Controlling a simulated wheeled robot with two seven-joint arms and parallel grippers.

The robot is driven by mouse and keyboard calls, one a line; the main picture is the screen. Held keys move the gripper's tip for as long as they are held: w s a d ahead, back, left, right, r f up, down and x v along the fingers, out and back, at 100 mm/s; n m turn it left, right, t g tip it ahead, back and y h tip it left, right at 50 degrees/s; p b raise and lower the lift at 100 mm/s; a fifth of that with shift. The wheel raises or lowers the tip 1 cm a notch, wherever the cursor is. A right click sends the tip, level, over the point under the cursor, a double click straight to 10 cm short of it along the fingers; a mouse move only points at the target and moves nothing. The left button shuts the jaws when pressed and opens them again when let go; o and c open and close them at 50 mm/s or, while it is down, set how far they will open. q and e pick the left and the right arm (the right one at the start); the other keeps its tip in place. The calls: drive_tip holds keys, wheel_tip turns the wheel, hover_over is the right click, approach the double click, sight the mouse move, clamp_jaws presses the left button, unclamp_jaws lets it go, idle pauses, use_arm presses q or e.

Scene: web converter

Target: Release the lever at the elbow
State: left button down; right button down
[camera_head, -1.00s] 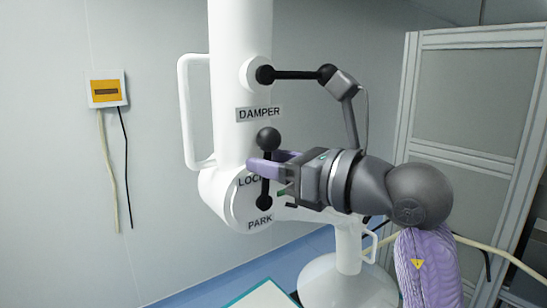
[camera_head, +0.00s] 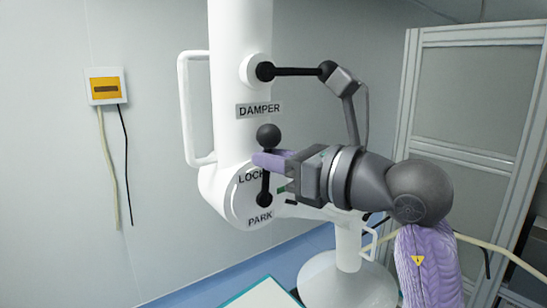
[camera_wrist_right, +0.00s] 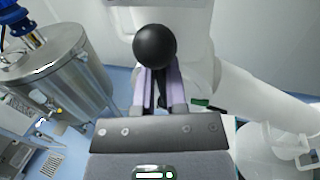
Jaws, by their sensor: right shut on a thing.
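The elbow lever (camera_head: 265,184) is a black rod standing upright on the white elbow hub (camera_head: 234,197), with a ball knob (camera_head: 268,136) on top. It runs between the LOCK (camera_head: 250,176) and PARK (camera_head: 260,218) labels. My right gripper (camera_head: 268,159) reaches in from the right, its purple fingers shut on the lever just below the knob. In the right wrist view the knob (camera_wrist_right: 154,46) sits above and between the fingertips; the rod below is partly hidden. My left gripper is not in view.
Above is a black horizontal bar (camera_head: 295,71) by the DAMPER label (camera_head: 259,110). A white loop handle (camera_head: 184,110) is on the column's left. A grey framed panel (camera_head: 470,100) stands right. The wrist view shows a steel tank (camera_wrist_right: 65,70) at left.

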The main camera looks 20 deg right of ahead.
idle(0.6)
drive_tip(key=shift+s+a+n+g+b, duration=0.15)
drive_tip(key=shift+a+n+g+b, duration=0.2)
drive_tip(key=shift+n, duration=0.65)
drive_tip(key=shift+s+a+n, duration=0.1)
drive_tip(key=shift+a+n, duration=0.2)
drive_tip(key=c, duration=0.7)
unclamp_jaws()
drive_tip(key=shift+o, duration=0.2)
